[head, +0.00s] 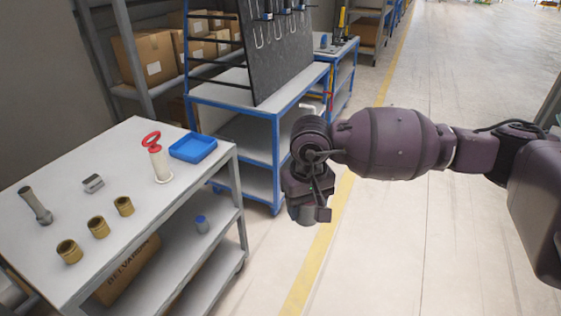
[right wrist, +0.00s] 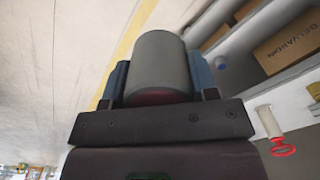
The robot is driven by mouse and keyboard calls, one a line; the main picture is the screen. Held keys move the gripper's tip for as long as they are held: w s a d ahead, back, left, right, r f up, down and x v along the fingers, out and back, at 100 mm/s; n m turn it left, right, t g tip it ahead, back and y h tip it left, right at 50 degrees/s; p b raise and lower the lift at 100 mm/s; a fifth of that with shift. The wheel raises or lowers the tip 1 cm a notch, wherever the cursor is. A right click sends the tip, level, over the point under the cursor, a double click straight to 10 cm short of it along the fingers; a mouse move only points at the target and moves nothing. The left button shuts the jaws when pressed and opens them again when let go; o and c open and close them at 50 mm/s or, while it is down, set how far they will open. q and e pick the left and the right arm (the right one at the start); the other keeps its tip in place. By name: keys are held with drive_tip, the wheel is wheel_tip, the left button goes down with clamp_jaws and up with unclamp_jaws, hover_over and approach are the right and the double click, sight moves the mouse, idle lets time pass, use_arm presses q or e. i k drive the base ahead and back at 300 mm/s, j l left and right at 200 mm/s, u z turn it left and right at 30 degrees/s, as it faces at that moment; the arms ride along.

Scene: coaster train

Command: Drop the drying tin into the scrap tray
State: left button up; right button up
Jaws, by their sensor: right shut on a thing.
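My right gripper (head: 307,205) hangs pointing down over the floor, to the right of the white-topped cart. It is shut on a grey cylindrical tin, which fills the middle of the right wrist view (right wrist: 161,65) between the two bluish fingers. Only the tin's lower end shows in the head view (head: 300,216). I take it to be the drying tin. A shallow blue tray (head: 193,147), probably the scrap tray, lies at the cart top's far right corner, apart from the gripper. The tray looks empty. My left gripper is out of view.
A blue-framed workbench (head: 250,90) stands behind. The floor right of the cart is clear.

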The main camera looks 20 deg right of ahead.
sight(199, 149)
drive_tip(key=i+l+u, duration=0.1)
drive_tip(key=i+l, duration=0.75)
drive_tip(key=l, duration=0.25)
drive_tip(key=i+j+u, duration=0.1)
drive_tip(key=u, duration=1.05)
